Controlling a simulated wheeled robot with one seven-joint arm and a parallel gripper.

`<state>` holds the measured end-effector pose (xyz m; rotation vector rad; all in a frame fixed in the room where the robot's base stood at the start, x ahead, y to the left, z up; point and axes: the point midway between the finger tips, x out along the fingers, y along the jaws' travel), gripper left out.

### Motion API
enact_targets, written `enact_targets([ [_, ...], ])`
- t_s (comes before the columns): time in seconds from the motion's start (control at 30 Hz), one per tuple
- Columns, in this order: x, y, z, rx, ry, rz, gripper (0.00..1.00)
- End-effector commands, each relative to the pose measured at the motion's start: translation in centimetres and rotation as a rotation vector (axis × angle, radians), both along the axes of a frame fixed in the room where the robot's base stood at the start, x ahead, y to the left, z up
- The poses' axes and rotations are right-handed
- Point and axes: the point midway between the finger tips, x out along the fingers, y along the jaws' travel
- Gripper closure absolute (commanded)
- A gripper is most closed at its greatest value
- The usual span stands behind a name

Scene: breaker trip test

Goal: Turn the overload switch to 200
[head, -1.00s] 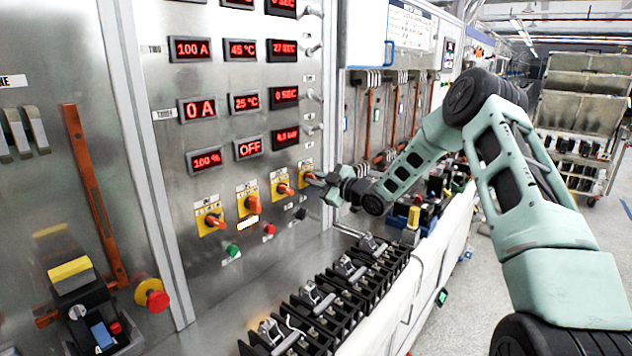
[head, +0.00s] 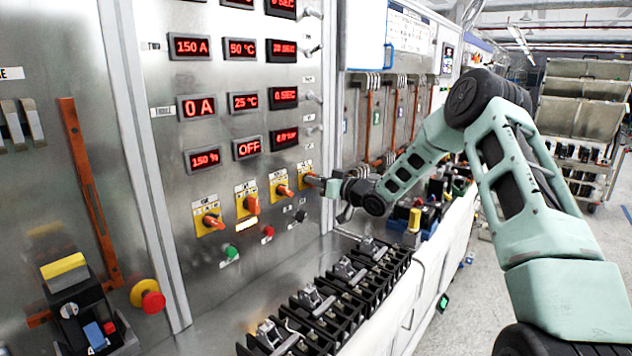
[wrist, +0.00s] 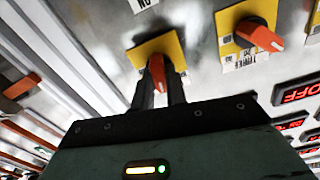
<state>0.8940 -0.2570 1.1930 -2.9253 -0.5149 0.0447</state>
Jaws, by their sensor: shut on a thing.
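A row of orange rotary switches on yellow plates is on the steel panel in the head view. My gripper (head: 319,181) is at the rightmost switch (head: 306,176). In the wrist view, my gripper (wrist: 160,88) has its two dark fingers shut on either side of this orange knob (wrist: 157,68), in front of its yellow plate. The plate's label and dial marks are not legible, so I cannot confirm by print that this is the overload switch. A red display (head: 204,159) at the lower left reads about 150 %.
Three other orange switches, including one beside the held one (head: 283,190), are to the left. Green (head: 230,251) and red (head: 268,231) buttons sit below. A row of black terminal blocks (head: 330,305) stands on the bench under my arm. A red mushroom button (head: 152,301) is at lower left.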

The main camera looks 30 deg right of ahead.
Motion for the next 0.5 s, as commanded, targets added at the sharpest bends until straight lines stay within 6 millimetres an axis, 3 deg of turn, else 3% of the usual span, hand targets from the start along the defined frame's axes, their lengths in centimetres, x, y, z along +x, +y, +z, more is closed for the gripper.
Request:
enact_targets([
  [0.5,0.02,-0.19,-0.03,0.412,0.151,-0.001,1.00],
])
